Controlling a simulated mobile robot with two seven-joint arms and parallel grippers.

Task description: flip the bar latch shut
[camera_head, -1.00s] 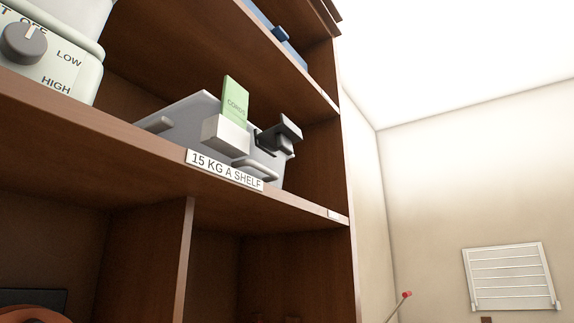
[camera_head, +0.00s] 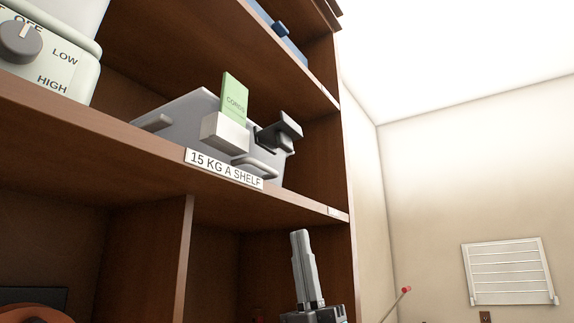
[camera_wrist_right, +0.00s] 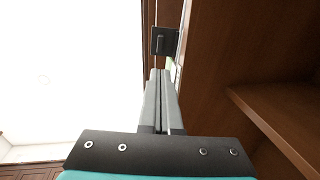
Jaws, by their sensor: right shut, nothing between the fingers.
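The grey box (camera_head: 190,108) sits on the middle shelf, with a dark bar latch (camera_head: 279,131) at its right end. The latch's bar sticks out from the box toward the right, so it looks unfastened. The right gripper (camera_head: 299,236) is shut and empty, pointing up, below the latch and lower than the shelf edge in the head view. In the right wrist view its closed fingers (camera_wrist_right: 160,76) point toward a dark square part (camera_wrist_right: 164,42), probably the latch, with a gap I cannot judge. My left gripper is not in view.
A green card (camera_head: 235,98) stands in a white holder (camera_head: 225,133) on the box front. The wooden shelf edge (camera_head: 120,153) carries a "15 KG A SHELF" label (camera_head: 223,169). A dial appliance (camera_head: 48,60) stands at the left. Open room lies right of the cabinet.

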